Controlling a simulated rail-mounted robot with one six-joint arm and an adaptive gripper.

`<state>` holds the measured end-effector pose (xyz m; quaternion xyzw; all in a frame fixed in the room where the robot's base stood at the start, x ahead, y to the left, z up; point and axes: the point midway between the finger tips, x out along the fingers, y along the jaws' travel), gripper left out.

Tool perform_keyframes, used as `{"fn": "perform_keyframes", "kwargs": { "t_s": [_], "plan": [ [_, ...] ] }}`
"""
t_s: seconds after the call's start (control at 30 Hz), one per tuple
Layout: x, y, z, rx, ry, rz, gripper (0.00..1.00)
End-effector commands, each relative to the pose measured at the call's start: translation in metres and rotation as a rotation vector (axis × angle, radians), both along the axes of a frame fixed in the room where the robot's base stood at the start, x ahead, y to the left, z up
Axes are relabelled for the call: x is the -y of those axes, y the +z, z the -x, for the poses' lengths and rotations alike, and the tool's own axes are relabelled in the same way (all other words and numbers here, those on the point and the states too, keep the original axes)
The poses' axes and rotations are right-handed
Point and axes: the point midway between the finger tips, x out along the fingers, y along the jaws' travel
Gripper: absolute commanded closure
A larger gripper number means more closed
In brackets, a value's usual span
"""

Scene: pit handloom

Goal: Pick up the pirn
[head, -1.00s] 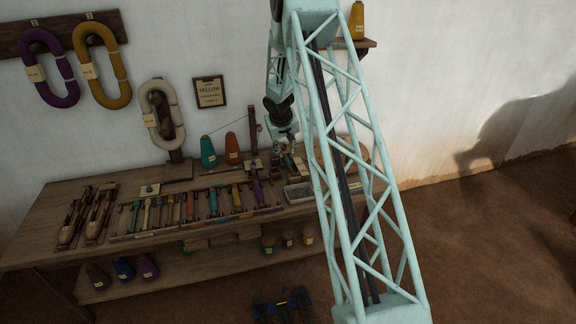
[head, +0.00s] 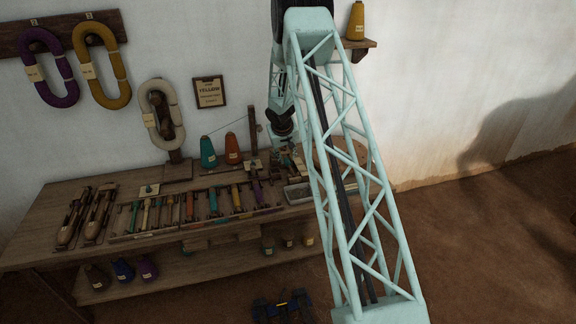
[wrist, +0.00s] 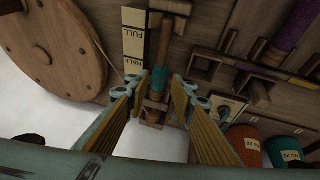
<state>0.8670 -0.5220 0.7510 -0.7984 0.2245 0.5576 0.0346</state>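My gripper (wrist: 159,88) is open, with one finger on each side of the pirn and visible gaps between. I cannot tell whether either finger touches it. In the head view my gripper (head: 286,157) is small and partly hidden at the bench's right part, behind my arm.
A wooden wheel (wrist: 55,45) is close on the left in the wrist view. A rack with a purple pirn (wrist: 285,32) and orange (wrist: 245,145) and teal (wrist: 287,152) cones are on the right. The bench (head: 60,205) holds several pirns and shuttles; a grey tray (head: 297,192) is near its right end.

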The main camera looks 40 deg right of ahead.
Motion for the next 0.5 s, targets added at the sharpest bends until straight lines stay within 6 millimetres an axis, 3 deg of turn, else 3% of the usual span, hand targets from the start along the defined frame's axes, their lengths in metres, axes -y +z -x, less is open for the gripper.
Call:
{"fn": "perform_keyframes", "kwargs": {
  "t_s": [0.17,0.5],
  "plan": [
    [0.001,-0.004,-0.001,-0.001,0.0,0.0,0.77],
    [0.011,-0.031,-0.008,-0.001,0.0,0.0,0.77]
  ]
}}
